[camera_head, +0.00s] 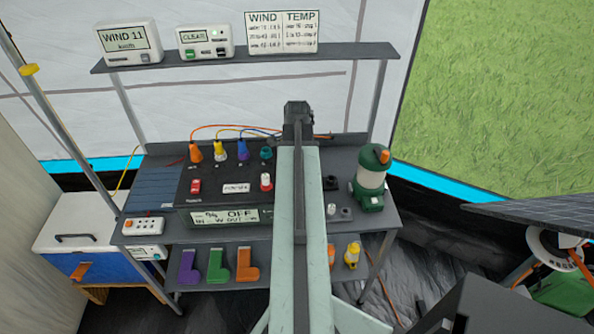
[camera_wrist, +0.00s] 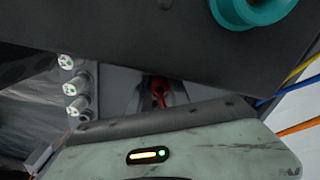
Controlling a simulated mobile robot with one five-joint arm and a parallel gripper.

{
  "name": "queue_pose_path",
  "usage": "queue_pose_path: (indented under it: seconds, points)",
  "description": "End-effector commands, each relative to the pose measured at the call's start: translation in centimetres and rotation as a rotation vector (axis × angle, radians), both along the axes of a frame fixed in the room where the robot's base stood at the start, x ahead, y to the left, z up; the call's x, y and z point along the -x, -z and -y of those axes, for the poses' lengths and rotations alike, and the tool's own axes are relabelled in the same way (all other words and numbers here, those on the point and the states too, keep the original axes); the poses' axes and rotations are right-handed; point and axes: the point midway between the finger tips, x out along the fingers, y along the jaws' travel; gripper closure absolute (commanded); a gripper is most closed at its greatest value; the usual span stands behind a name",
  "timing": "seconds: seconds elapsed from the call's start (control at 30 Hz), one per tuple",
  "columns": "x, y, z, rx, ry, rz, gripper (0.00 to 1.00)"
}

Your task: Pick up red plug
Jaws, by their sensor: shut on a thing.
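The red plug (camera_wrist: 158,92) shows in the wrist view as a small, dark red piece between the fingers of my gripper (camera_wrist: 160,95). The gripper is shut on it. Most of the plug is hidden by the fingers and shadow. In the head view my gripper (camera_head: 297,108) is at the back of the bench, right of the coloured connectors, and the plug is hidden there by my arm. Whether the plug touches anything else cannot be told.
Orange (camera_head: 195,152), yellow, purple and teal (camera_head: 265,153) connectors with cables stand on the black panel, left of my arm. The teal one is close in the wrist view (camera_wrist: 245,12). A green lantern (camera_head: 370,180) stands right of my arm. A shelf (camera_head: 350,53) with displays is above.

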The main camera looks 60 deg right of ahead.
Motion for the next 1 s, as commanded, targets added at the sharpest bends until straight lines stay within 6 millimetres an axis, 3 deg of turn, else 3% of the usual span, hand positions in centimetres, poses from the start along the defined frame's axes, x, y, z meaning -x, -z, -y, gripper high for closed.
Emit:
queue_pose_path:
  seconds: [0.27, 0.6, 0.8, 1.0]
  points:
    - [0.0, -5.7, 0.0, 0.0, -0.001, 0.0, 1.0]
    - [-0.1, -15.0, 0.0, 0.0, -0.001, 0.0, 1.0]
    - [-0.1, -17.0, -0.1, 0.0, -0.002, 0.0, 1.0]
    - [-0.1, -15.8, -0.1, 0.0, -0.002, 0.0, 1.0]
